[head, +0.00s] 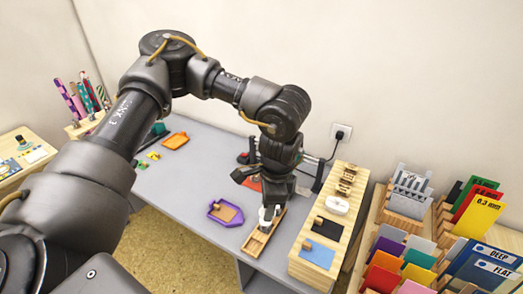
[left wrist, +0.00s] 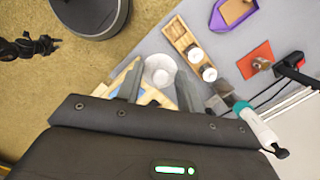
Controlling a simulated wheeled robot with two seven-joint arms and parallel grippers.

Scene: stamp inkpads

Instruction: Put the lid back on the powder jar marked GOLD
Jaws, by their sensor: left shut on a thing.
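My left gripper (left wrist: 157,88) is shut on a white round lid (left wrist: 159,70), which shows between its two fingers in the left wrist view. In the head view this gripper (head: 268,207) hangs over the far end of a narrow wooden tray (head: 255,243). In the left wrist view the tray (left wrist: 176,29) has small white round pots (left wrist: 194,54) in it, apart from the held lid. No GOLD marking can be read, so I cannot tell which jar bears it. A dark jointed end that looks like my right gripper (left wrist: 45,45) is at the left wrist view's left edge, small and unclear.
A wooden rack (head: 297,268) with a blue pad (head: 318,257) stands right of the tray. A purple tray (head: 226,212) lies to its left. An orange-red pad (left wrist: 255,60) and a teal-and-white tool (left wrist: 255,122) are near. The grey table is clear at left front.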

